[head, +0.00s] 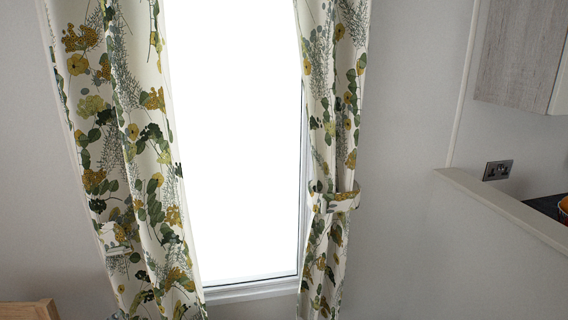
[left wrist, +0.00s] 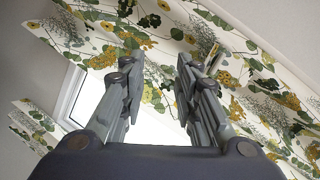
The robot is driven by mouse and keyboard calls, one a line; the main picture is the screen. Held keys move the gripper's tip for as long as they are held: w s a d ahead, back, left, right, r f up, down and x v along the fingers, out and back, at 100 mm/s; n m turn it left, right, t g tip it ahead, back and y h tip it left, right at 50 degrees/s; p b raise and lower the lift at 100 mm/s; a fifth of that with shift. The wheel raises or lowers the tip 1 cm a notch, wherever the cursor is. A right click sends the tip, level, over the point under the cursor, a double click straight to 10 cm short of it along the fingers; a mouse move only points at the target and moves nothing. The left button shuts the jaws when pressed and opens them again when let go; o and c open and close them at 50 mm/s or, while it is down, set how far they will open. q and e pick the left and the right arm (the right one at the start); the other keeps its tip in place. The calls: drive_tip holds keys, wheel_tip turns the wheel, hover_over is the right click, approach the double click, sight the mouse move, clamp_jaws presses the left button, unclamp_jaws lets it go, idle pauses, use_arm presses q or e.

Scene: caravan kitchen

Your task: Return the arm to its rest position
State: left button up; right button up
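My left gripper (left wrist: 155,65) shows in the left wrist view, with its two fingers apart and nothing between them. Behind the fingers are a floral curtain (left wrist: 240,95) and a bright window. Neither of my arms shows in the head view, and my right gripper is in no view.
In the head view, a bright window (head: 240,140) stands between two floral curtains (head: 130,170). A half-height wall (head: 490,250) with a pale ledge is at the right, below a grey cabinet (head: 520,50). A wooden edge (head: 28,310) shows at the lower left.

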use_arm(q)
drive_tip(key=s+d+f+n+g+h, duration=0.2)
drive_tip(key=s+d+f+g, duration=0.15)
drive_tip(key=s+d, duration=0.45)
drive_tip(key=s+d+f+n+g+h, duration=0.1)
drive_tip(key=s+d+f+n+g, duration=0.25)
drive_tip(key=s+d, duration=0.45)
drive_tip(key=s+d+f+n+g+h, duration=0.1)
drive_tip(key=s+d+f+g+h, duration=0.25)
drive_tip(key=s, duration=0.85)
wheel_tip(320, 180, down, 26)
drive_tip(key=s+g+y, duration=0.1)
drive_tip(key=y, duration=0.1)
drive_tip(key=s+a+f+g, duration=0.1)
drive_tip(key=s+a+f, duration=0.1)
drive_tip(key=s+f, duration=1.3)
drive_tip(key=shift+s+f, duration=0.3)
drive_tip(key=shift+s, duration=0.6)
